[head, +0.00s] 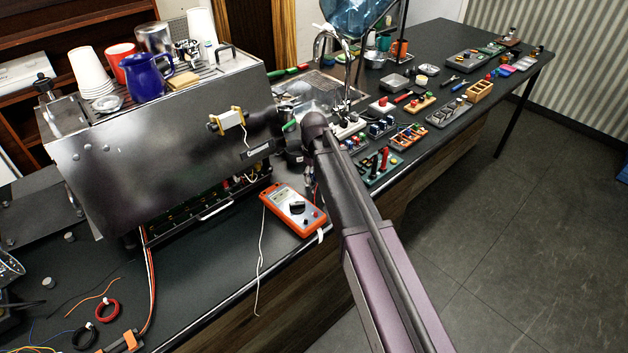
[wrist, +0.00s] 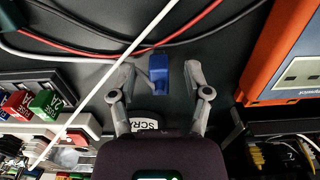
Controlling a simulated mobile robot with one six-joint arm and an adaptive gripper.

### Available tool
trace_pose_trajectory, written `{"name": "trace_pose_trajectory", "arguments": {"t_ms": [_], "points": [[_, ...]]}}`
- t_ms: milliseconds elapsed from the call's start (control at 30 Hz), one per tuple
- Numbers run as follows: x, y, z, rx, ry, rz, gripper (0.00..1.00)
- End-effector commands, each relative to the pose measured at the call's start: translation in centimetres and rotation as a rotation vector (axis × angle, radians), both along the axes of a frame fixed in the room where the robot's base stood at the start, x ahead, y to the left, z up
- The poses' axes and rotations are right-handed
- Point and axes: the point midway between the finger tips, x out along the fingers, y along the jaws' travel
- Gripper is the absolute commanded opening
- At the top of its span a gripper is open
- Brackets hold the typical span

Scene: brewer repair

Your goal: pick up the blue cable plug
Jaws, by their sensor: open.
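In the wrist view the blue cable plug (wrist: 158,66) lies on the dark counter, between the two fingers of my gripper (wrist: 160,76). The fingers are open, one on each side of it, with a visible gap on the right; I cannot tell if the left finger touches it. A thin white cord crosses in front of the gripper in this view, close to the plug. In the head view my arm reaches to the counter beside the brewer (head: 170,140); the gripper's fingers and the plug cannot be made out there.
An orange multimeter (head: 292,209) stands right of the gripper in the wrist view (wrist: 284,52). Red and black cables (wrist: 95,50) run past the plug. Red and green blocks (wrist: 46,103) are at the left. A part lettered "SCRA" (wrist: 146,125) is below the plug.

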Motion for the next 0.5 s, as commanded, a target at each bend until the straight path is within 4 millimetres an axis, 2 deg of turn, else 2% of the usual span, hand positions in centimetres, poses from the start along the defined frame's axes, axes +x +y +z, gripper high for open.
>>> {"name": "trace_pose_trajectory", "arguments": {"t_ms": [400,467,500], "points": [[-0.01,-0.01,0.03,0.0,0.0,0.0,0.63],[-0.01,-0.01,0.03,0.0,0.0,0.0,0.48],[-0.01,-0.01,0.03,0.0,0.0,0.0,0.36]]}}
